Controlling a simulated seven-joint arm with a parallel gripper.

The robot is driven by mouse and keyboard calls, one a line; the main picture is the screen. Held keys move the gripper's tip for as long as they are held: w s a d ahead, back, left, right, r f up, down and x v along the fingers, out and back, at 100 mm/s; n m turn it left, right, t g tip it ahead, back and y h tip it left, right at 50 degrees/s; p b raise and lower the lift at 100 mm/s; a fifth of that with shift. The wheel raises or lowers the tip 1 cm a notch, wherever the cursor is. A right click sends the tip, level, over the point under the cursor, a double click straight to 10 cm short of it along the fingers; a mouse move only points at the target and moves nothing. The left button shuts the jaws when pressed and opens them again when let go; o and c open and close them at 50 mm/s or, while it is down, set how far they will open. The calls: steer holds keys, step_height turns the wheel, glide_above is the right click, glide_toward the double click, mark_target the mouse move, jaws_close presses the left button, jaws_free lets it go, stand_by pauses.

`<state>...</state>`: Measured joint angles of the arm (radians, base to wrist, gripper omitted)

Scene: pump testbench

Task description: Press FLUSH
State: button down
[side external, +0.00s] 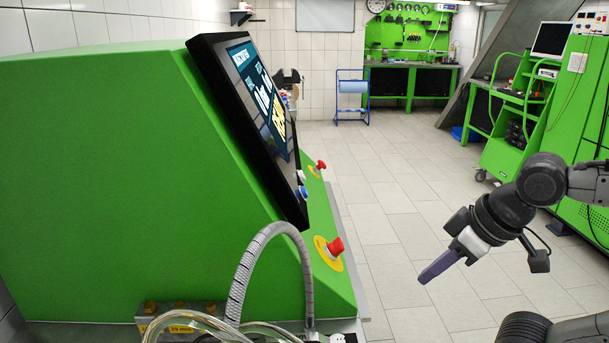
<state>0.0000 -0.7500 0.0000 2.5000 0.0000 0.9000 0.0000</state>
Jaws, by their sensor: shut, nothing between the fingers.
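The green pump test console (130,180) fills the left of the side external view. Its black-framed screen (262,100) faces right, seen at a steep angle, so its text is hard to read. A blue button (302,192) and a whitish button (301,176) sit near the screen's lower edge. Red knobs on yellow discs are on the sloped front, a near one (335,246) and a far one (321,165). No FLUSH label can be made out. My gripper (424,279) is shut and empty, its purple fingers pointing down-left, in the air right of the console and apart from it.
A grey ribbed hose (240,275) arches in front of the console, with clear tubes (190,325) below it. Open tiled floor (390,230) lies between console and arm. A green cabinet with a monitor (552,40) stands at the right, a workbench (410,75) at the back.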

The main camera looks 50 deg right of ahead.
mark_target(302, 176)
steer(key=w+d+r+n+t, duration=0.3)
steer(key=w+r+n+t, duration=0.25)
steer(key=w+r, duration=0.4)
steer(key=w+d+r+n+t, duration=0.3)
steer(key=w+r+n+t, duration=0.3)
steer(key=w, duration=0.6)
steer(key=w+d+f+n+g, duration=0.1)
steer(key=w+d+f+g, duration=0.1)
steer(key=d+f, duration=0.3)
steer(key=d, duration=0.3)
steer(key=shift+w+f+h, duration=0.25)
steer(key=shift+w+h, duration=0.05)
steer(key=shift+w, duration=0.1)
steer(key=shift+w+n, duration=0.1)
steer(key=shift+n, duration=0.15)
steer(key=w+a+f, duration=0.3)
steer(key=w+a, duration=0.2)
steer(key=shift+w+a+f, duration=0.25)
steer(key=shift+f, duration=0.15)
steer(key=shift+a, duration=0.1)
stand_by(0.4)
